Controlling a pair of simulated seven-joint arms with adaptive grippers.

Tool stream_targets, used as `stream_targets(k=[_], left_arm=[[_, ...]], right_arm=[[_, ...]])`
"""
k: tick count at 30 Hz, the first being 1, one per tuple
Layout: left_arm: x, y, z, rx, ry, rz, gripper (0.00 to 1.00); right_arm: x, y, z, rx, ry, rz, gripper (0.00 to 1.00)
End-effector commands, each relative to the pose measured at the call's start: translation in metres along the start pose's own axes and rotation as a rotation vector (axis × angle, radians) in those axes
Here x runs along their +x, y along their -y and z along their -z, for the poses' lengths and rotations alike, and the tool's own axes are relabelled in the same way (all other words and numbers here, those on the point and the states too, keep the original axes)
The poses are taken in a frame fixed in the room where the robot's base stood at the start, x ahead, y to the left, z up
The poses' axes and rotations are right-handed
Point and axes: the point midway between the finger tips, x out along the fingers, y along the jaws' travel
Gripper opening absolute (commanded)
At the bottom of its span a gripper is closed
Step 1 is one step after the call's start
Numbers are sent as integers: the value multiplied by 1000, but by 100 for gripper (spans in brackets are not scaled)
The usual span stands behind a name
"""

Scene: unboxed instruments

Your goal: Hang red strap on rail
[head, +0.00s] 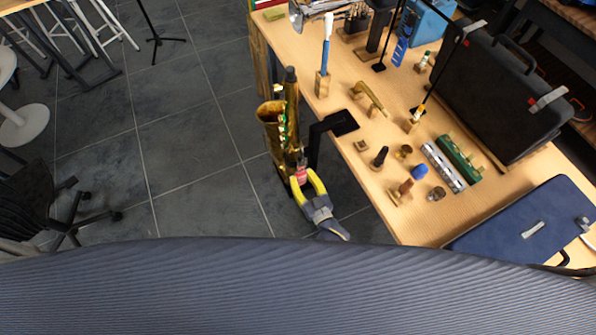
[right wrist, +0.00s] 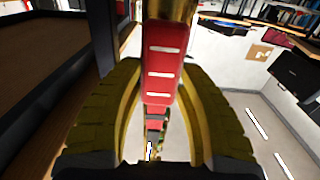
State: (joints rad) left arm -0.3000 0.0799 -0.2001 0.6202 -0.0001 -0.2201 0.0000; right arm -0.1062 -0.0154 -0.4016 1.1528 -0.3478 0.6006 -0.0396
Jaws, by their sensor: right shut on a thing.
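The red strap (right wrist: 162,70) with white dashes runs down between the yellow fingers of my right gripper (right wrist: 165,95) in the right wrist view. In the head view a small red part of it (head: 300,173) shows at the fingertips of my right gripper (head: 308,184), which is shut on it. A brass saxophone (head: 275,118) stands upright just beyond the gripper, off the table's left edge. A black bracket (head: 342,122) sits on the table edge and reaches out beside the saxophone. I cannot tell which part is the rail. My left gripper is not in view.
The wooden table (head: 385,222) holds small instrument parts, a silver harmonica (head: 443,166), a green one (head: 459,158), a black case (head: 500,95) and a blue case (head: 535,225). Tiled floor (head: 180,150) lies open to the left.

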Motion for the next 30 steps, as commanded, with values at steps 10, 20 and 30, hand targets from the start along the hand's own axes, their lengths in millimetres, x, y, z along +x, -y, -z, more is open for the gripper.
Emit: stream_targets(k=[10,20,30], left_arm=[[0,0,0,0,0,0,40],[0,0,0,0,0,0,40],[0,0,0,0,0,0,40]], right_arm=[[-15,0,0,0,0,0,11],[-29,0,0,0,0,0,11],[-43,-1,0,0,0,0,11]])
